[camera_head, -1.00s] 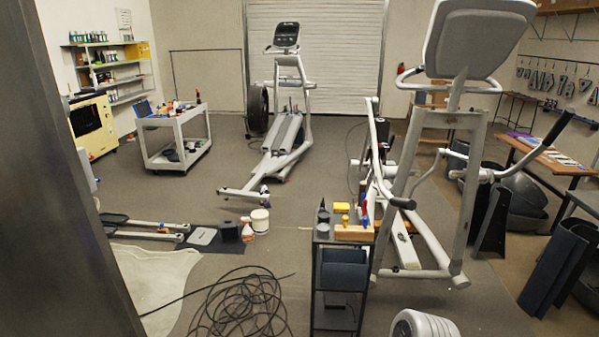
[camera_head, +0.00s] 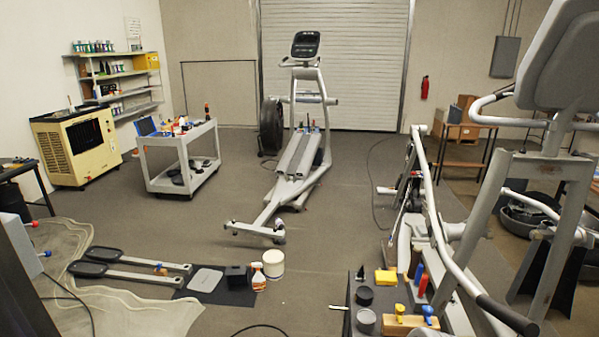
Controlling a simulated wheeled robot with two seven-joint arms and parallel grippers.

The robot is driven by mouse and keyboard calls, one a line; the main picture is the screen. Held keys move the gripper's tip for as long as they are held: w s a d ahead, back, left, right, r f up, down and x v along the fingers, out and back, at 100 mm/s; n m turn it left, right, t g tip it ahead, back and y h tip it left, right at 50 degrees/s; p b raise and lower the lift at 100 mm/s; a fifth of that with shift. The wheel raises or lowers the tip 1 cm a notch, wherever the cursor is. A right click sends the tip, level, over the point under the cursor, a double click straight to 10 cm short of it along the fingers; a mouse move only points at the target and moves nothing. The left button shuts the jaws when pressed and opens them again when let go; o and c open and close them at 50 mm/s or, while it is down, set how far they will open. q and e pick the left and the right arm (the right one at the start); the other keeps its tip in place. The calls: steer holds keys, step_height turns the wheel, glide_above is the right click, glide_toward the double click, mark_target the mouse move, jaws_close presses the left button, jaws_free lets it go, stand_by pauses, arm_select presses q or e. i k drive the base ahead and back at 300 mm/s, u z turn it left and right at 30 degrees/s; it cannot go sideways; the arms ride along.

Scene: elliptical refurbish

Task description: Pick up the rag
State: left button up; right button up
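I cannot make out a rag for certain. A small yellow folded thing (camera_head: 386,277) lies on the dark top of a small cart (camera_head: 350,322) at the bottom, right of centre; it may be the rag or a sponge. Beside it are dark round containers (camera_head: 365,323), a blue and a red bottle (camera_head: 422,284), and a wooden block (camera_head: 408,326) with yellow and blue items on it. Neither of my grippers shows.
An elliptical machine (camera_head: 290,185) stands at the centre back, and a nearer one (camera_head: 540,200) crowds the right. A white utility cart (camera_head: 182,160) stands left of centre. Foot pedals (camera_head: 100,270), a spray bottle (camera_head: 258,277) and a white tub (camera_head: 273,263) are on the floor. The middle floor is clear.

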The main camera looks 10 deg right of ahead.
mark_target(421, 230)
steer(key=i, duration=4.3)
steer(key=z, duration=1.55)
steer(key=i, duration=1.95)
steer(key=u, duration=0.35)
steer(key=i, duration=3.2)
steer(key=z, duration=1.6)
